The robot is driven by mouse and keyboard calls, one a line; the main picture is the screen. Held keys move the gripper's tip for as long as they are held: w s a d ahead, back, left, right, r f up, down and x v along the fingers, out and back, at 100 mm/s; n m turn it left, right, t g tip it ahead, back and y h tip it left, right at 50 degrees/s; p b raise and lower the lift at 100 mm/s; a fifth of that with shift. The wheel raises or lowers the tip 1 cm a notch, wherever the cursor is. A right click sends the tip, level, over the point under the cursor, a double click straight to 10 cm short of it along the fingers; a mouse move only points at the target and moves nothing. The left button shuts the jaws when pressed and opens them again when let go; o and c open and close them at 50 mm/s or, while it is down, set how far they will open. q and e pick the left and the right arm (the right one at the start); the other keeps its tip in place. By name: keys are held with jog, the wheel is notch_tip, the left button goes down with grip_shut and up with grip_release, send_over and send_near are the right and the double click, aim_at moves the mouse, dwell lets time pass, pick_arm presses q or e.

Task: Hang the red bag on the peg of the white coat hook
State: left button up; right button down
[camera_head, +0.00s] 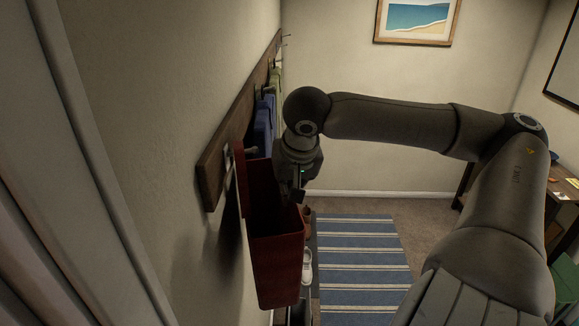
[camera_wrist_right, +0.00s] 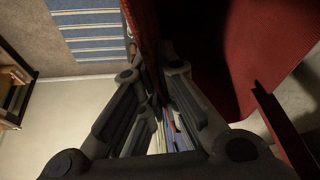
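The red bag (camera_head: 278,262) hangs upright beside the left wall in the head view, its open top facing up. The white coat hook (camera_head: 229,158) is at the near end of the wall rack, and its grey peg sticks out to the right, close above the bag. A red strip of the bag rises beside the hook; I cannot tell whether it is over the peg. My right gripper (camera_head: 298,193) is at the bag's right rim. In the right wrist view its fingers (camera_wrist_right: 156,82) close on the red wall of the bag (camera_wrist_right: 248,50). My left gripper is not in view.
Shoes (camera_head: 307,266) and a striped blue rug (camera_head: 362,262) lie on the floor below. A desk stands at the right.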

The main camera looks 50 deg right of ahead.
jog(key=c, duration=1.6)
grip_release()
jog(key=shift+o, duration=0.2)
jog(key=v, duration=0.8)
